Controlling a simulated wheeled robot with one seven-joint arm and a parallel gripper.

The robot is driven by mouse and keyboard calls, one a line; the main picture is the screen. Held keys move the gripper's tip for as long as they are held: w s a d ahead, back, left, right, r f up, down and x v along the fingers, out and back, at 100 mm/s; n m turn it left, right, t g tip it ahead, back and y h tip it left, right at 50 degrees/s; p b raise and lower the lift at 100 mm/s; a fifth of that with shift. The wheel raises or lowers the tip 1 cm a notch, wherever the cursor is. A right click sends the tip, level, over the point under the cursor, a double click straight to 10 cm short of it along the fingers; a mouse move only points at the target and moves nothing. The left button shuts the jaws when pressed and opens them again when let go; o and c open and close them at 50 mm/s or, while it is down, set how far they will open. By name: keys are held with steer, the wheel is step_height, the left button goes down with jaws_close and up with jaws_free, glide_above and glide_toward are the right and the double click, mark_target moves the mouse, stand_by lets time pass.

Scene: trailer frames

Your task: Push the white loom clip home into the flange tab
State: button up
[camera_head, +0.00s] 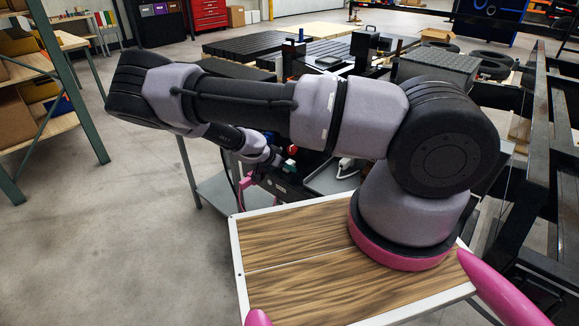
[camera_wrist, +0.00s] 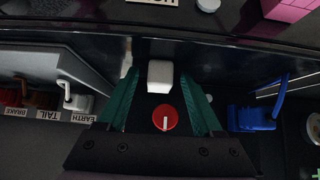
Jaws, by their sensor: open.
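In the wrist view, a small white block (camera_wrist: 159,72), which looks like the loom clip, stands against a dark, shiny beam face. My gripper (camera_wrist: 161,85) has its two teal fingers spread, one on each side of the block, with gaps showing. A round red part with a white mark (camera_wrist: 165,117) lies between the fingers, nearer my palm. I cannot make out the flange tab or how far the clip is seated. In the head view, my gripper (camera_head: 277,168) is low beyond the wooden top, partly hidden by my arm; the clip cannot be picked out there.
In the wrist view, a grey housing with a white plug (camera_wrist: 76,98) and labels BRAKE, TAIL and EARTH lies left. A blue connector (camera_wrist: 251,117) with a cable is close on the right. A pink block (camera_wrist: 290,9) is at upper right. Black frame rails (camera_head: 540,150) stand at right.

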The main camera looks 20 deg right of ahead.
mark_target(290, 161)
jaws_close()
steer(key=shift+r, duration=0.2)
steer(key=shift+r, duration=1.3)
